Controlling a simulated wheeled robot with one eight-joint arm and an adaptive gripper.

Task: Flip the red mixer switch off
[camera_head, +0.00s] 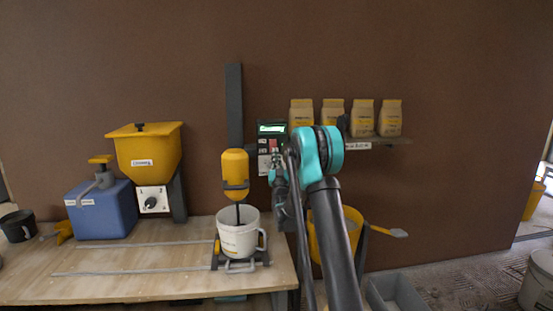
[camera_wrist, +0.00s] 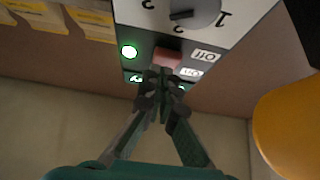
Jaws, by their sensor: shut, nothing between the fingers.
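A dark control box (camera_head: 262,146) with a lit green display hangs on the wall right of a dark post. In the wrist view its face appears upside down, with a red switch (camera_wrist: 167,57), a lit green lamp (camera_wrist: 129,51) and a grey dial (camera_wrist: 193,13). My gripper (camera_wrist: 161,78) is shut and empty, its fingertips right at the switch's edge; I cannot tell whether they touch. In the head view my gripper (camera_head: 278,168) is partly hidden by my arm, in front of the box's lower part. The yellow mixer (camera_head: 235,167) stands over a white bucket (camera_head: 236,240).
A shelf (camera_head: 392,141) with several tan bags extends right of the box. A wooden table (camera_head: 150,278) carries a blue box (camera_head: 103,212) and a yellow hopper (camera_head: 146,158). A yellow bucket (camera_head: 352,224) is behind my arm. A grey bin (camera_head: 398,292) stands below right.

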